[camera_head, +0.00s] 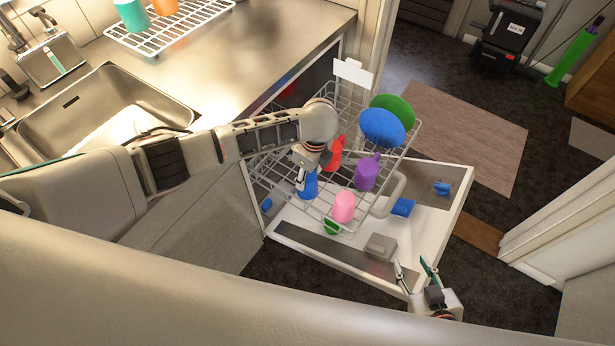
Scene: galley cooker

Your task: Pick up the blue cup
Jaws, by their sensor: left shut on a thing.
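The blue cup (309,188) is in the dishwasher's wire rack area, partly hidden by my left gripper (307,180). My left gripper reaches down from above and is shut on the cup. I cannot tell whether the cup touches the rack. My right gripper (415,268) is empty, with its fingers spread apart, near the front edge of the open dishwasher door.
The wire rack (287,190) holds a red cup (335,155), purple cup (366,174), pink cup (344,207), blue plate (381,127) and green plate (398,108). The open door (440,205) lies below. A counter (270,45) with a sink (105,110) is at left.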

